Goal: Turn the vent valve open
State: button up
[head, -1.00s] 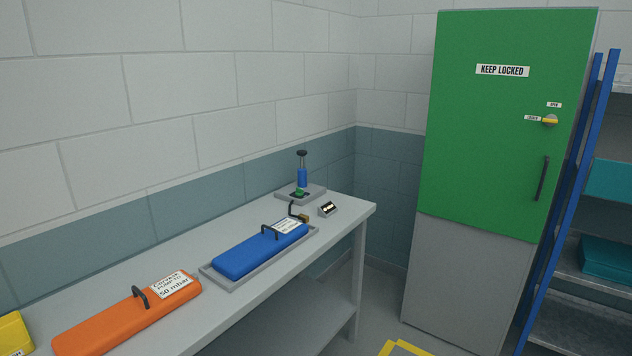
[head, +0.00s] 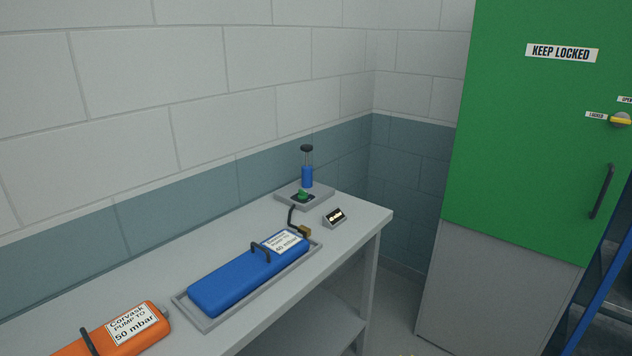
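A blue case (head: 240,283) with a black handle and a white label lies in a shallow grey tray (head: 207,325) on the bench. A brass fitting (head: 304,231) sits at its far end, with a black hose (head: 291,216) running to a pump base. The pump (head: 307,177) stands upright, with a blue lower part and a black top. A green knob (head: 302,195) is at its foot. I cannot tell whether the brass fitting or the green knob is the vent valve, or its position. My gripper is not in view.
The grey bench (head: 140,290) runs along the wall. An orange case (head: 118,335) labelled "Corvask pump to 50 mbar" lies at near left. A small display (head: 335,218) stands beside the pump. A green "KEEP LOCKED" cabinet door (head: 540,140) is at right, with a blue-framed rack at the edge.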

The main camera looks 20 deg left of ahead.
aim_at(303, 195)
jog(key=u, duration=0.05)
jog(key=i, duration=0.8)
jog(key=u, duration=0.55)
jog(key=i, duration=0.7)
jog(key=u, duration=0.9)
jog(key=i, duration=0.8)
jog(key=u, duration=0.45)
